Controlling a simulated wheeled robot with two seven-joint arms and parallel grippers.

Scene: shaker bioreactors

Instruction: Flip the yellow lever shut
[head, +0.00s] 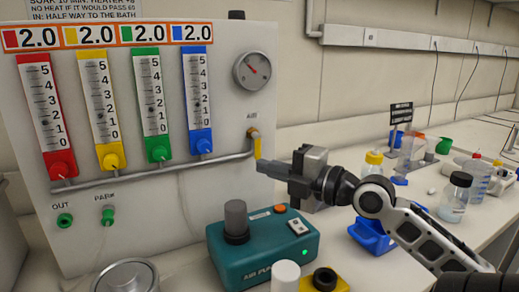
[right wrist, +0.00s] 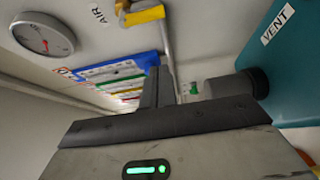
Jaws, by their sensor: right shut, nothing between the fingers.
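The yellow lever (head: 257,147) sits on the valve below the AIR label on the white panel, at the right end of the grey pipe. It hangs downward in the head view. In the right wrist view the yellow lever (right wrist: 144,15) shows at the top, beside the AIR lettering. My right gripper (head: 266,169) is shut and empty, with its fingertips just below the lever's lower end. In the right wrist view its fingers (right wrist: 158,88) are together, and the lever is beyond them. I cannot tell whether they touch it. My left gripper is not in view.
A teal air pump (head: 262,250) stands on the bench below the gripper, with a grey cylinder (head: 236,218) on top. A round gauge (head: 252,71) is above the valve. Four coloured flow meters line the panel. A blue tray (head: 368,236) and bottles stand to the right.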

